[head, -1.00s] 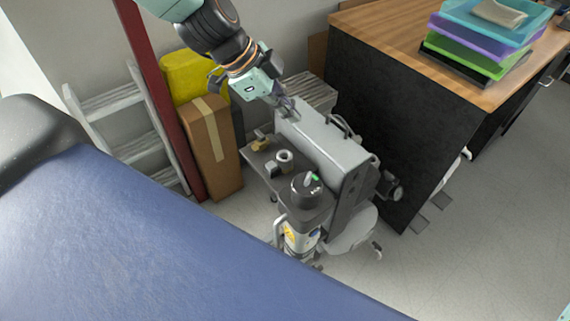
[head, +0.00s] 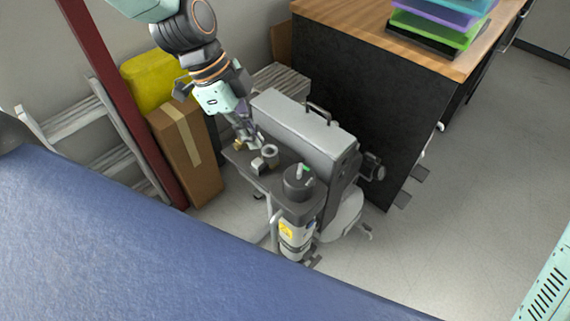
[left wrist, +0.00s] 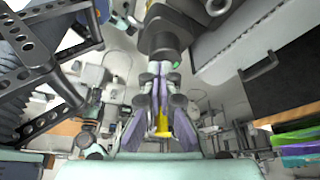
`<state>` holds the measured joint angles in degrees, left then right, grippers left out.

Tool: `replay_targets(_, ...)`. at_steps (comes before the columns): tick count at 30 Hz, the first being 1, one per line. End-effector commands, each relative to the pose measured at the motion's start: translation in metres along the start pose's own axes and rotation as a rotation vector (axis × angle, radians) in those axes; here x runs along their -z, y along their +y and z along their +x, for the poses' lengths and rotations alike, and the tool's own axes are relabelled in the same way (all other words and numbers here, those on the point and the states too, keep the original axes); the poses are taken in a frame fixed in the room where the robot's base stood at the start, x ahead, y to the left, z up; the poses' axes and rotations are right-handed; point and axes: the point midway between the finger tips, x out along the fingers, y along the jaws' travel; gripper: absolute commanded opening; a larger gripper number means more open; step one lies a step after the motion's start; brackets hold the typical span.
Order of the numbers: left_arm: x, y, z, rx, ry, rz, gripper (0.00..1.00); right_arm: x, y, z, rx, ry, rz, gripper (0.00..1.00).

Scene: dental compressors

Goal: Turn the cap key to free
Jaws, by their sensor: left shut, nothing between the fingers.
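The dental compressor unit has a dark round cap (head: 299,183) on top of an upright canister. A small pale key (head: 300,171) with a green mark beside it sits on the cap. In the left wrist view, a dark cylinder (left wrist: 162,38) with a green spot stands just beyond the fingertips; its key cannot be made out there. My left gripper (head: 261,146) is shut and empty above the unit's shelf, up and left of the cap in the head view and apart from it. The fingertips also show in the left wrist view (left wrist: 159,70). My right gripper is out of view.
A grey housing (head: 303,120) with a black handle stands behind the cap. A pale ring-shaped fitting (head: 270,151) and brass fitting (head: 240,144) sit on the shelf. A cardboard box (head: 187,150) and a red post (head: 120,95) stand left. A wood-topped desk (head: 385,40) stands behind.

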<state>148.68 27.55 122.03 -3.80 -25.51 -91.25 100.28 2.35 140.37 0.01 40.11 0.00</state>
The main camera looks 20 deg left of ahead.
Motion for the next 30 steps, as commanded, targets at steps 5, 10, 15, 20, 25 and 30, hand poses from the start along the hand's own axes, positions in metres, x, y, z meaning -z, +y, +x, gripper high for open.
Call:
replay_targets(5, -0.002, 0.001, 0.032, -0.003, -0.003, 0.002, 0.0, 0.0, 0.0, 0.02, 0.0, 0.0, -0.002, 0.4)
replay_targets(10, -0.003, 0.001, 0.056, -0.002, -0.002, 0.004, 0.0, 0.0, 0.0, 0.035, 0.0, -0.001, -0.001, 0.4)
replay_targets(15, -0.004, 0.001, 0.079, -0.002, -0.002, 0.004, 0.0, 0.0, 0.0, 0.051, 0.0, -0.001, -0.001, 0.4)
replay_targets(20, 0.01, 0.0, 0.08, 0.0, -0.003, 0.007, 0.0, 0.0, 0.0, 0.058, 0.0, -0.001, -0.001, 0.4)
replay_targets(25, 0.023, 0.0, 0.084, -0.001, -0.003, 0.006, 0.0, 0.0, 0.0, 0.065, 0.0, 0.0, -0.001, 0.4)
replay_targets(30, 0.031, 0.0, 0.086, 0.0, -0.002, 0.005, 0.0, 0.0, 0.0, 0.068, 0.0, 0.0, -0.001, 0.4)
